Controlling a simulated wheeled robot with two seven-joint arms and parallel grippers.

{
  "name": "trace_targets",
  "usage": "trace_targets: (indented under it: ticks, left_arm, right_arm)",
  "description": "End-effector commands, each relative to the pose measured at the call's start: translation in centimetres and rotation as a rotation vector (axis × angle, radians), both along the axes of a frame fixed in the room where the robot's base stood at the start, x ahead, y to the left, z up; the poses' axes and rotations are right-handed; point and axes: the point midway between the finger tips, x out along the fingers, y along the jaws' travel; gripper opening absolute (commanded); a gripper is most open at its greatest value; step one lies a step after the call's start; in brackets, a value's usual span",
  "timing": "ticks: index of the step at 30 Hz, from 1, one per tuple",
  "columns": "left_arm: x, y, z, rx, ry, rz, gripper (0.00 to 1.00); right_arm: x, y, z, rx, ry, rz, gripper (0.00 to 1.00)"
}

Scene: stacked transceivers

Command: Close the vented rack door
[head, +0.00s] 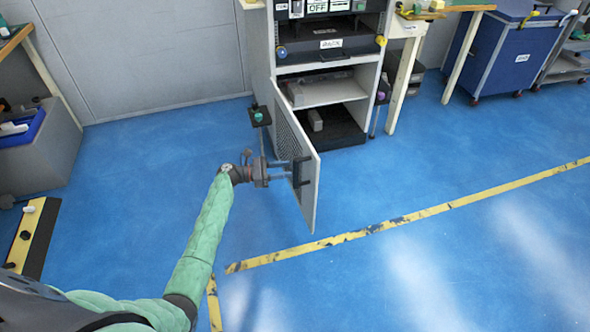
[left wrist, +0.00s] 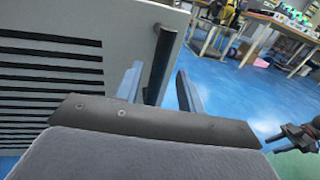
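The vented rack door (head: 309,196) stands swung open from the rack in the head view, with its perforated panel (head: 288,140) on the left side. A dark bar handle (head: 301,171) is on it. My left gripper (head: 285,171) reaches the door from the left. In the left wrist view, the slotted door (left wrist: 60,70) fills the left side, and the black handle (left wrist: 160,65) shows between the spread fingers of my left gripper (left wrist: 160,90). I cannot tell whether they touch it. A dark gripper, seemingly my right one (left wrist: 298,137), shows at the right edge there.
The rack (head: 262,60) has an open lower bay with a shelf (head: 325,93) and loose grey units. A small dark stand with a green knob (head: 261,117) is left of the door. A blue cart (head: 500,50) stands at back right. The floor (head: 440,170) in front is clear.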

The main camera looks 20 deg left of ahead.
Motion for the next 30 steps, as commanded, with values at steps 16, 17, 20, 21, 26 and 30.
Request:
trace_targets:
  ticks: [16, 17, 20, 21, 26, 30]
  left_arm:
    - [2.0, -4.2, 0.0, 0.003, -0.001, 0.0, 0.39]
    - [2.0, -4.2, 0.0, 0.003, -0.001, 0.0, 0.39]
    - [2.0, -4.2, 0.0, 0.003, -0.001, 0.0, 0.31]
    - [2.0, -4.2, 0.0, 0.003, -0.001, -0.001, 0.23]
    - [2.0, -4.2, 0.0, 0.003, -0.001, 0.0, 0.0]
    - [2.0, -4.3, 0.0, 0.003, -0.001, 0.0, 0.0]
  right_arm:
    - [0.0, 0.1, 0.0, 0.001, 0.0, 0.0, 0.36]
    - [0.0, 0.1, 0.0, 0.001, 0.0, 0.0, 0.36]
    - [0.0, 0.1, 0.0, 0.001, 0.0, 0.0, 0.36]
    - [0.0, 0.1, 0.0, 0.001, 0.0, 0.0, 0.36]
    - [0.0, 0.1, 0.0, 0.001, 0.0, 0.0, 0.36]
    - [0.0, 0.1, 0.0, 0.001, 0.0, 0.0, 0.36]
